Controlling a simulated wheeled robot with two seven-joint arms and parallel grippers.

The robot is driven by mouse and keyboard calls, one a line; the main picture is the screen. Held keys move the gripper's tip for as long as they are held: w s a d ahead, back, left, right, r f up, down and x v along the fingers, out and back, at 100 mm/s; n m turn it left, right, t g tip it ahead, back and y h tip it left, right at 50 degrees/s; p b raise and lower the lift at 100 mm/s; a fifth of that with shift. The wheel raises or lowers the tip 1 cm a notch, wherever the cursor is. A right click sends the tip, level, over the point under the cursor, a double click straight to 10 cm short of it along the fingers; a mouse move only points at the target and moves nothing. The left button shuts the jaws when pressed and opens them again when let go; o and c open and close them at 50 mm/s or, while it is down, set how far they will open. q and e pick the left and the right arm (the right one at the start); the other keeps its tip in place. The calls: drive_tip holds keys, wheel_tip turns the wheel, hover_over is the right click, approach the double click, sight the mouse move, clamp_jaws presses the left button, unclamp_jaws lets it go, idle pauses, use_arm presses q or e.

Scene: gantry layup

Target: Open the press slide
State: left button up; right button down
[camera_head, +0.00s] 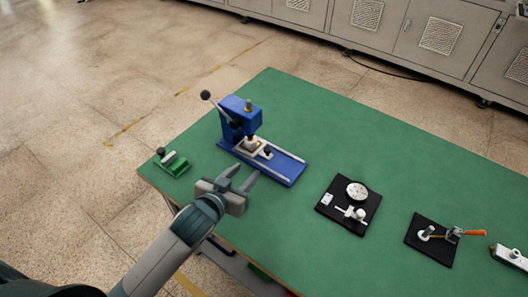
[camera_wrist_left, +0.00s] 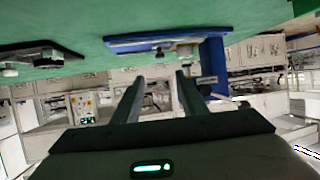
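The blue press (camera_head: 240,118) stands on a blue base with pale rails (camera_head: 284,166) at the far left part of the green table. A lever with a black ball is at its upper left. The press slide (camera_head: 254,148) is a pale block with a black knob, sitting under the press head. My left gripper (camera_head: 242,178) is open and empty, just in front of the press and apart from it. In the left wrist view, its two fingers (camera_wrist_left: 155,95) are spread, with the blue base (camera_wrist_left: 165,38) above them. My right gripper is not in view.
The green table (camera_head: 330,120) has clear room behind and right of the press. A green clamp-like fixture (camera_head: 172,163) sits left of my arm. Black plates with a white dial (camera_head: 357,191) and an orange-handled clamp (camera_head: 468,233) lie to the right.

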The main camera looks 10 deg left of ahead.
sight(267, 150)
use_arm(q)
drive_tip(key=p+x, duration=0.2)
drive_tip(key=x, duration=1.3)
drive_tip(key=shift+f, duration=0.1)
drive_tip(key=shift+s, duration=0.1)
clamp_jaws()
